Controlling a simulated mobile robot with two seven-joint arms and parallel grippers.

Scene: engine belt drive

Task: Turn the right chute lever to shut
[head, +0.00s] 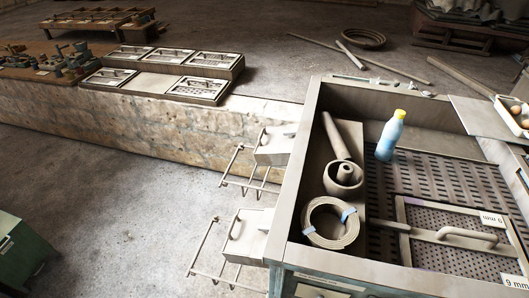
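Two grey box-like units with wire racks are fixed to the left side of the large metal bench; they may be the chutes, but no label shows which is the right one. The farther unit (275,150) has a curved handle at its left and a short flat piece, possibly a lever (289,135), on its top. The nearer unit (250,242) has a curved handle (236,224) at its left. I cannot tell whether either lever is open or shut. Neither of my grippers is in view.
A low stone wall (150,125) stands behind. A green cabinet (22,255) stands at lower left. Open floor lies between.

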